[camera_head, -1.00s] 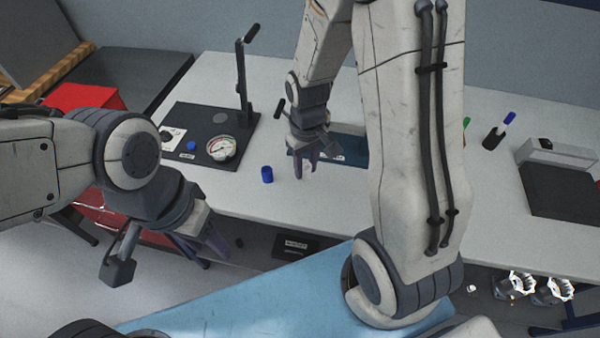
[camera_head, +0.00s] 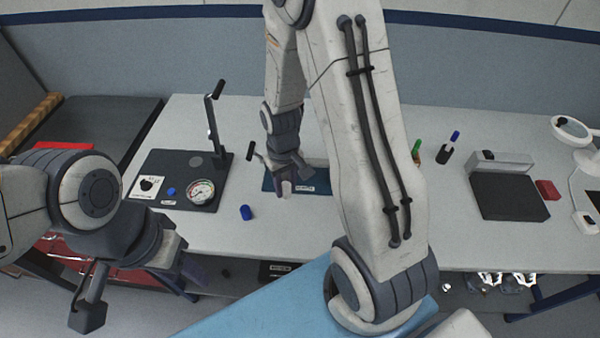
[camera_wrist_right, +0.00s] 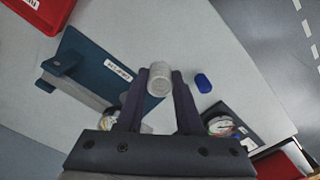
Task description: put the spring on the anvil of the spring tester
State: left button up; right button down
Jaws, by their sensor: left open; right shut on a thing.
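My right gripper (camera_head: 284,186) is shut on the spring (camera_wrist_right: 159,80), a pale, short cylinder standing out between its fingers in the right wrist view. The spring (camera_head: 287,189) also shows small at the fingertips in the head view, near the front edge of a blue labelled plate. The spring tester (camera_head: 216,164) stands to the left, with a black base, an upright lever and a round dial gauge (camera_head: 201,192). A grey disc (camera_head: 195,161), perhaps the anvil, lies on its base, clear of the spring. My left gripper (camera_head: 192,272) is open and empty in front of the bench.
A blue cylinder (camera_head: 246,212) stands on the bench between the right gripper and the tester. The blue plate (camera_wrist_right: 100,66) carries a raised fixture. A black cup (camera_head: 444,155) with markers and a black-topped device (camera_head: 508,196) stand at right. The front middle bench is clear.

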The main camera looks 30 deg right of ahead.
aim_at(196, 160)
jog(key=u, duration=0.5)
jog(key=k, duration=0.55)
jog(key=u, duration=1.25)
jog(key=i, duration=1.35)
jog(key=z, duration=0.9)
jog(key=i, duration=0.85)
jog(key=z, duration=0.95)
